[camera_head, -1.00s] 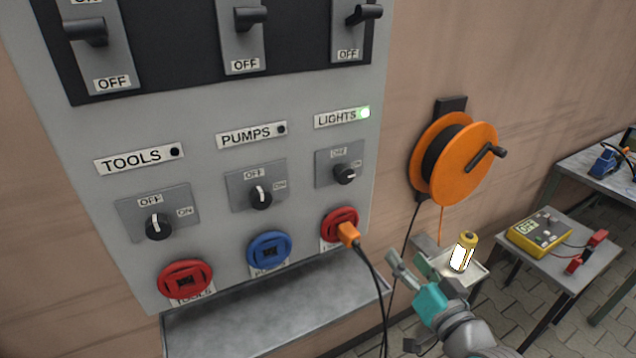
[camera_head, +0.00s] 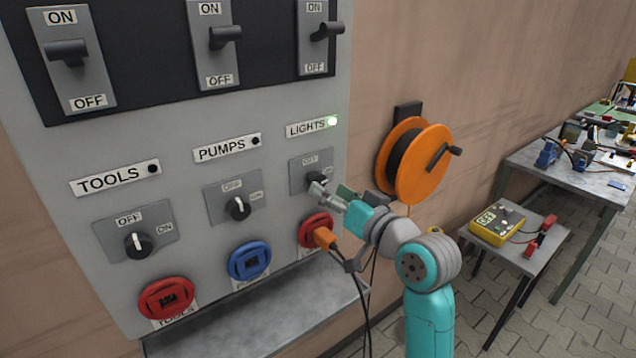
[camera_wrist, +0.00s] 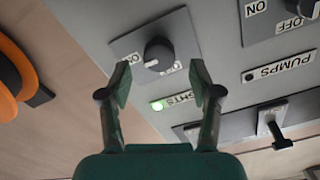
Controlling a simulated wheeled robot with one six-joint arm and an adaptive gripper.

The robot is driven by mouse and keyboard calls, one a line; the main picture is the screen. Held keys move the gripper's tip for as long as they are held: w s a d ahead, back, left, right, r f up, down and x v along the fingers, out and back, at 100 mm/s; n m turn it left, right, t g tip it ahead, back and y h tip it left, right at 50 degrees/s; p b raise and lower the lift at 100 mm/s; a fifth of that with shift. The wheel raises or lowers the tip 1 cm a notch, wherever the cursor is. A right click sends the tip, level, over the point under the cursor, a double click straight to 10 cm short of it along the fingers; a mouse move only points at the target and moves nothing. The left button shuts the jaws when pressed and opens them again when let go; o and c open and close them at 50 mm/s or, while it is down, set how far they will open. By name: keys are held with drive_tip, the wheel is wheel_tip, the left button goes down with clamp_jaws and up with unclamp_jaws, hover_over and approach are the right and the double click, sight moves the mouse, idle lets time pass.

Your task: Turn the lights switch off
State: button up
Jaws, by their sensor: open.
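The LIGHTS rotary switch is a black knob with a white mark on a grey plate (camera_head: 300,165), partly hidden by my gripper in the head view. In the wrist view the knob (camera_wrist: 158,52) shows upside down, its white mark towards the ON label. My gripper (camera_head: 320,191) is open in front of the switch. In the wrist view its two fingers (camera_wrist: 160,82) stand apart, with the knob beyond and between their tips, seemingly not touched.
An orange plug (camera_head: 324,238) with a hanging cable sits in the red socket below. The PUMPS knob (camera_head: 238,208) is to the left. A black lever (camera_head: 327,31) is above. An orange cable reel (camera_head: 425,165) is close on the right. A metal ledge (camera_head: 255,315) juts out below.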

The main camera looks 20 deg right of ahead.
sight(320, 183)
drive_tip(key=shift+x, duration=2.35)
drive_tip(key=c, duration=1.2)
